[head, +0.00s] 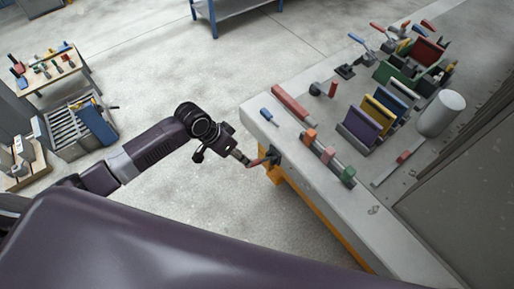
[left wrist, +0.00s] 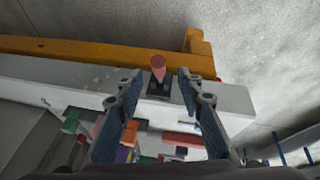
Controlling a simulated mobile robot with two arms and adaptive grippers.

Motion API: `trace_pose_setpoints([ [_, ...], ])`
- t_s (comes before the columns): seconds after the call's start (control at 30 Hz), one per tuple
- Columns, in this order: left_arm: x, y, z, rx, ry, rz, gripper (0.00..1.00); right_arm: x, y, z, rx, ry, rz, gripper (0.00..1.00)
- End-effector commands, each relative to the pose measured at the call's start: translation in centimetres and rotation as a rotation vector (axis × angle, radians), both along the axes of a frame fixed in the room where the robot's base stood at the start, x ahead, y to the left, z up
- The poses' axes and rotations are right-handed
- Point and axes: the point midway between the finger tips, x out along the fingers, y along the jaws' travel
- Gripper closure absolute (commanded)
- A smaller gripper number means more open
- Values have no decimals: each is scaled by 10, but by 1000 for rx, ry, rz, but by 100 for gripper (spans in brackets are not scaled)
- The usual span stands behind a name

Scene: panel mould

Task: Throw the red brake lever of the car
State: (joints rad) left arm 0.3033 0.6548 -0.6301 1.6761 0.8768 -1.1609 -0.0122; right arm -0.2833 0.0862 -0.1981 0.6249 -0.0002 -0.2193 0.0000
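The red brake lever (head: 257,163) sticks out from a dark mount on the near side edge of the car, a pale slab (head: 320,213) on an orange frame (head: 330,228). In the left wrist view the lever's rounded red end (left wrist: 158,64) shows above its dark base (left wrist: 158,88). My left gripper (head: 243,157) is beside the lever in the head view. In the left wrist view its two blue-padded fingers (left wrist: 160,80) are spread, with the lever between them and a gap on each side. I cannot tell how far the fingertips are from the lever. My right gripper is not in view.
Coloured blocks (head: 328,154), a red bar (head: 290,101), upright coloured panels (head: 380,112) and a white cylinder (head: 441,113) stand on the slab. A small tool table (head: 48,70) and a grey rack (head: 75,125) are at the left. The floor (head: 150,60) between is clear.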

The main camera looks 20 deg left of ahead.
Motion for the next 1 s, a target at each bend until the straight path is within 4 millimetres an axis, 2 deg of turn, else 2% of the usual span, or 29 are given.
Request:
trace_pose_setpoints([
  [0.33, 11, -17, -42, -2, 1, 3, 66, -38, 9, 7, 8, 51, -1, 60],
  [0.47, 15, -21, -56, -2, -1, 2, 66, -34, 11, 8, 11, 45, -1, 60],
  [0.7, 18, -25, -69, -1, -3, 2, 66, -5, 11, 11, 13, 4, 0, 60],
  [0.97, 18, -25, -69, 0, -3, 2, 66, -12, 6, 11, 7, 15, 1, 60],
  [1.0, 18, -25, -69, 0, -3, 2, 70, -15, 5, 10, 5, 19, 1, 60],
])
